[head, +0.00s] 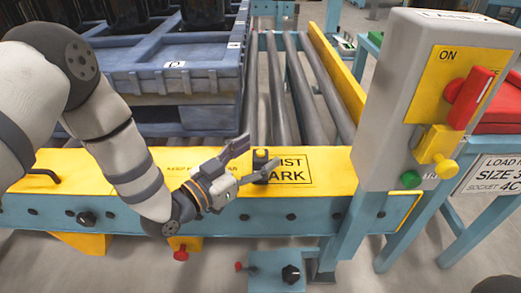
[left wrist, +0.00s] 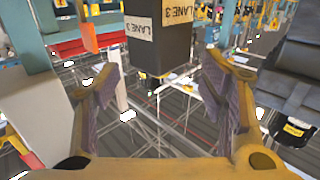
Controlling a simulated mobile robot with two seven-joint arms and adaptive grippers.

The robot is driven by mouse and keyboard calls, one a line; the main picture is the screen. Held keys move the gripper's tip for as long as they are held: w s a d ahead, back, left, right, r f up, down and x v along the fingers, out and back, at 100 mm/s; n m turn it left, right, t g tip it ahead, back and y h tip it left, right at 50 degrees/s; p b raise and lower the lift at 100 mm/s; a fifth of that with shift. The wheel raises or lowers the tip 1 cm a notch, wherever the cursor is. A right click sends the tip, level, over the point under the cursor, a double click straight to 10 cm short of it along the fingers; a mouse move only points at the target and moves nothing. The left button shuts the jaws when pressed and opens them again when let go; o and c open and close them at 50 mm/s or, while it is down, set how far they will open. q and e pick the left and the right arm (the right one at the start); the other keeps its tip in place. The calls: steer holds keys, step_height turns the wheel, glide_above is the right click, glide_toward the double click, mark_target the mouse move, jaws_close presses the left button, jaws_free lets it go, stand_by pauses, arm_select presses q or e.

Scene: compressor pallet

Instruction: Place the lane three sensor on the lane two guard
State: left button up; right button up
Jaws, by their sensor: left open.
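In the left wrist view the dark block (left wrist: 152,62) carries white "LANE 3" labels and shows between and beyond the fingers. My left gripper (head: 257,158) is open, with its fingers to either side of the sensor; contact cannot be told. It also shows in the left wrist view (left wrist: 165,88). The yellow plate (head: 335,172) has partly hidden black lettering. I cannot tell which part is the lane two guard. My right gripper is not in view.
A grey control box (head: 400,90) with a red switch (head: 468,97) and a green button (head: 410,179) stands to the right. Behind the plate are rollers (head: 305,85) and a yellow side rail (head: 335,70). A blue-grey pallet (head: 170,85) stands at the back left.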

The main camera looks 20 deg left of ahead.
arm_select(q)
steer(key=p+v, duration=0.2)
steer(key=v, duration=0.8)
steer(key=s+f+n+g+y, duration=0.4)
steer(key=s+f+g, duration=0.6)
steer(key=s+f, duration=1.05)
steer(key=s+a+f+n+g+y, duration=0.2)
steer(key=s+g, duration=0.6)
steer(key=s, duration=1.2)
steer(key=s+r+g+y, duration=0.1)
steer(key=s+r+g, duration=0.1)
steer(key=s, duration=0.4)
steer(key=s+a+r+g+y, duration=0.1)
steer(key=s+r+g, duration=0.1)
steer(key=s, duration=0.5)
steer(key=shift+s+a+g+y, duration=0.3)
steer(key=shift+s+g+y, duration=0.1)
steer(key=shift+g, duration=0.1)
